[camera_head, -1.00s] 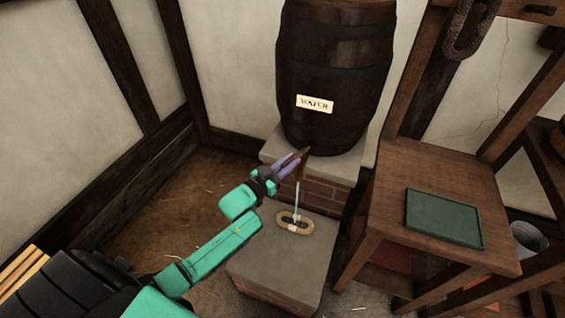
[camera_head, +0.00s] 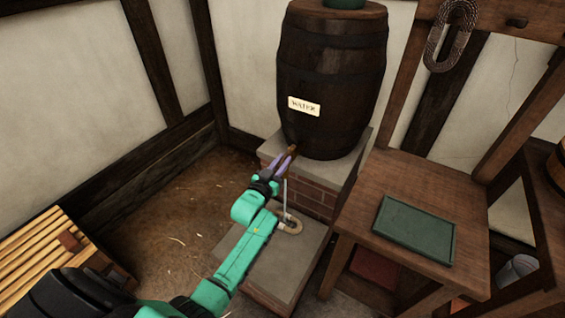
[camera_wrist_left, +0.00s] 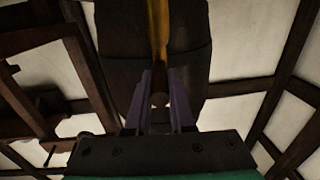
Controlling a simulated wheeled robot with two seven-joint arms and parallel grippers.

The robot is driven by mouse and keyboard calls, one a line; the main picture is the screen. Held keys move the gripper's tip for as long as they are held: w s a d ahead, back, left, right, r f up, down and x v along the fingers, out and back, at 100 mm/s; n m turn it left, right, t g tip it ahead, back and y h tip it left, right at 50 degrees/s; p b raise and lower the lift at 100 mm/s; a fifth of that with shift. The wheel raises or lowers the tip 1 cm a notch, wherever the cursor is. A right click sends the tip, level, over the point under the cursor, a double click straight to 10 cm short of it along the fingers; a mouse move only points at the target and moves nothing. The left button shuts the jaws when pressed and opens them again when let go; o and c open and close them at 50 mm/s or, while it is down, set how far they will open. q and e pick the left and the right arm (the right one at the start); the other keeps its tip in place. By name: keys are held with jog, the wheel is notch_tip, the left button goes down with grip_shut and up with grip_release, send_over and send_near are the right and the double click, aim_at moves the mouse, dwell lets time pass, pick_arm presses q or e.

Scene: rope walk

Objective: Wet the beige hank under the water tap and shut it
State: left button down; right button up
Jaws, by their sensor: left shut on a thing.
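The beige hank (camera_head: 291,225) lies on a low stone-topped block (camera_head: 284,268), and my left arm hides part of its left side. A thin, pale stream of water (camera_head: 285,191) comes down onto it. The wooden water tap (camera_head: 293,149) sticks out low on the barrel's front. My left gripper (camera_head: 286,162) is at the tap, shut on its handle. The wrist view shows the purple fingers on either side of a small round brown end (camera_wrist_left: 160,99), with the barrel behind. My right gripper is out of view.
A dark barrel (camera_head: 332,75) labelled WATER stands on a stone-topped brick plinth (camera_head: 313,196). To the right is a wooden stand with a green tray (camera_head: 415,231) and a hanging grey hank (camera_head: 451,35). A slatted bench (camera_head: 40,256) is at left. Floor between is clear.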

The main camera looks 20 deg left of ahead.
pick_arm(q)
jog(key=shift+f, duration=0.1)
jog(key=c, duration=0.8)
grip_release()
jog(key=s, duration=0.9)
jog(key=s+p, duration=0.1)
jog(key=s, duration=0.4)
jog(key=shift+s+a, duration=0.25)
